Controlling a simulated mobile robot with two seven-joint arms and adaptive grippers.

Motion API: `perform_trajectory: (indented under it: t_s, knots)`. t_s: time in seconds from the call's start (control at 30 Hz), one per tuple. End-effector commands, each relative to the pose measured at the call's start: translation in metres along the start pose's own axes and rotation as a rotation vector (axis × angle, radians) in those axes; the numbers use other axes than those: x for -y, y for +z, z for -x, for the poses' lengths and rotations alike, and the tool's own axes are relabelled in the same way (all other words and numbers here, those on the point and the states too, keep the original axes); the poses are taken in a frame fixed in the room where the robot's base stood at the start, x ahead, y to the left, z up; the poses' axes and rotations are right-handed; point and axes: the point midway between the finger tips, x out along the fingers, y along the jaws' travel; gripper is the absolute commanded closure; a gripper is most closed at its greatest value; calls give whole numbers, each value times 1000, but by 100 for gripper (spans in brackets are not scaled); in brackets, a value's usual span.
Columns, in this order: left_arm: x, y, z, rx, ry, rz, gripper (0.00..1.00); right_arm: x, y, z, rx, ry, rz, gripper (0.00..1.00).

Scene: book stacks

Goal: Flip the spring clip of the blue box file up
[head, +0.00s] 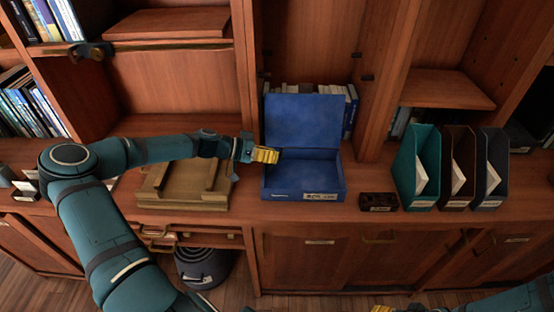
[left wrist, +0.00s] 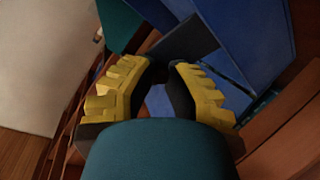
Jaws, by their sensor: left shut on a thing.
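The blue box file (head: 283,191) stands open on the counter, its lid (head: 303,121) raised at the back. My left gripper (head: 277,156) is at the box's left side, near its upper left edge. In the left wrist view, its yellow fingers (left wrist: 166,66) close around a dark grey flat piece (left wrist: 187,40), which looks like the spring clip. Blue walls of the box lie beyond it. The clip's position inside the box is hard to make out in the head view. My right gripper (head: 381,309) shows only as a yellow bit at the bottom edge.
A wooden press-like frame (head: 184,188) lies left of the box, under my left arm. A small dark labelled block (head: 379,202) and teal (head: 424,192), brown and dark magazine files stand to the right. Books stand behind the lid. A shelf post rises left of the lid.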

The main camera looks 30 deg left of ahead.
Motion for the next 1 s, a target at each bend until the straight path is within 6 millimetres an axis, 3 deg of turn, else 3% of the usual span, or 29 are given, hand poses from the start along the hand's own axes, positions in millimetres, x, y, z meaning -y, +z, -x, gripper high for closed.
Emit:
perform_trajectory:
  t_s: [0.4,1.0]
  knots:
    - [6,6,16,-198,143,36,100,-6,-2,-16,-8,0,1,53]
    - [6,7,19,-239,176,44,100,-7,-2,-19,-10,0,1,53]
